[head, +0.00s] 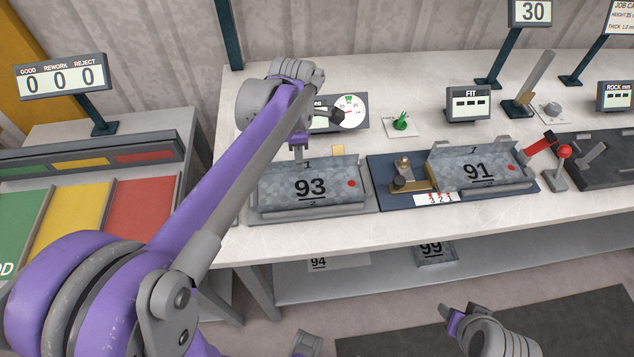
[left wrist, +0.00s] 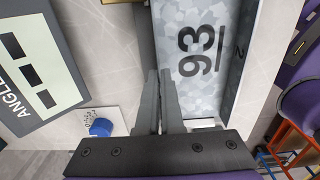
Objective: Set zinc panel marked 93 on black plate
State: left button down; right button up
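The zinc panel marked 93 (head: 310,187) is bent, with upright flanges, and sits on a grey plate (head: 262,216) on the bench. It also shows in the left wrist view (left wrist: 205,55). My left gripper (head: 298,150) points down at its back flange. In the wrist view the fingers (left wrist: 162,85) are close together with the flange edge between them. The dark plate (head: 610,165) at the far right of the bench looks like the black plate; it bears a lever and is partly cut off. Part of my right arm (head: 500,335) shows low; its fingertips are unclear.
Panel 91 (head: 478,171) sits on a blue plate (head: 400,196) between panel 93 and the dark plate. A red-knobbed lever (head: 563,152) and displays stand nearby. Panels 94 (head: 318,263) and 99 (head: 432,250) lie on the lower shelf. Coloured bins (head: 80,205) are left.

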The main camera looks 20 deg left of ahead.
pick_arm(q)
jog(key=shift+r+p, duration=2.15)
jog(key=shift+r, duration=1.4)
pick_arm(e)
jog(key=r, duration=0.1)
jog(key=w+r, duration=0.1)
jog(key=r, duration=0.3)
jog(key=shift+w+r, duration=0.2)
jog(key=shift+w, duration=0.1)
pick_arm(q)
jog(key=shift+f, duration=0.15)
pick_arm(e)
jog(key=shift+s, duration=0.15)
